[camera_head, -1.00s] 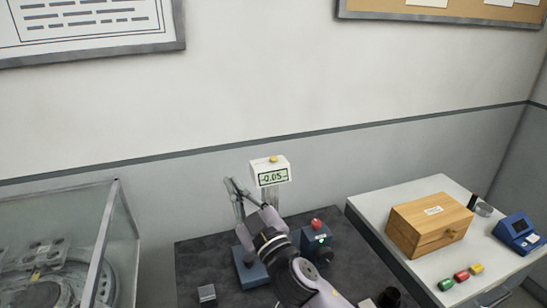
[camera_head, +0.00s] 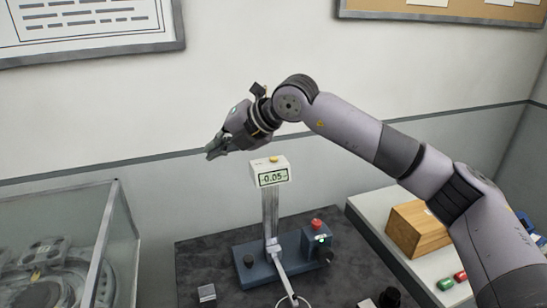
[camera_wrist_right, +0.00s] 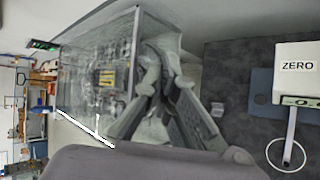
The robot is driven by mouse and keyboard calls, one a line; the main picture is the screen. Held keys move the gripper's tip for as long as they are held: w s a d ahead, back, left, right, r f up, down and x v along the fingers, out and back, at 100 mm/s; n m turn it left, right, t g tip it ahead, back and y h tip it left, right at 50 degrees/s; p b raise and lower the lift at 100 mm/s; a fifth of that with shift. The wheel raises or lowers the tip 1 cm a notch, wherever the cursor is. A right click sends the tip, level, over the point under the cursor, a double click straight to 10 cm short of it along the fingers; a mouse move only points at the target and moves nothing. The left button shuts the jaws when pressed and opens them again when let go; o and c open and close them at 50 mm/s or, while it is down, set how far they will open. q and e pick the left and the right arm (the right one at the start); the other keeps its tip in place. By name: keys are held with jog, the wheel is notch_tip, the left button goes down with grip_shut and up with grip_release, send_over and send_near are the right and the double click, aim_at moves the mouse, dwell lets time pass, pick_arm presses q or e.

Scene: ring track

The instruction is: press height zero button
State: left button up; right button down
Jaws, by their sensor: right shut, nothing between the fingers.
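The height gauge has a white display head (camera_head: 269,175) on a metal column above a blue base (camera_head: 254,266). Its display reads about -0.05. A small yellow button (camera_head: 274,159) sits on top of the head. In the right wrist view the white head, marked ZERO (camera_wrist_right: 298,66), is at the right edge. My right gripper (camera_head: 214,150) is shut and empty, up and left of the display head in the head view, and apart from it. Its fingers also show in the right wrist view (camera_wrist_right: 163,85). My left gripper is not in view.
A glass case (camera_head: 110,235) stands at the left. A blue box with a red button (camera_head: 317,223) is beside the column. A white rod with a ring (camera_head: 288,299) extends from the gauge. A wooden box (camera_head: 407,228) is on the right table, partly behind my arm.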

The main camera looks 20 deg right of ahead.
jog(key=w+d+r+m+t+h, duration=0.1)
jog(key=d+r+m+h, duration=0.1)
jog(key=d, duration=0.5)
jog(key=w+d+r+m+t+h, duration=0.1)
jog(key=d+r+h, duration=0.3)
jog(key=d, duration=0.4)
jog(key=shift+w+r+m+h, duration=0.2)
jog(key=shift+w+m+h, duration=0.2)
jog(key=shift+w, duration=0.35)
jog(key=shift+f, duration=0.15)
jog(key=b, duration=0.1)
send_over(277, 157)
notch_tip(277, 157, down, 6)
jog(key=shift+r, duration=0.25)
notch_tip(277, 157, down, 2)
jog(key=b, duration=0.2)
jog(key=shift+f+b, duration=0.25)
jog(key=shift+b, duration=0.1)
jog(key=shift+f+b, duration=0.3)
jog(key=shift+b, duration=0.1)
jog(key=shift+f+b, duration=0.4)
jog(key=shift+b, duration=0.45)
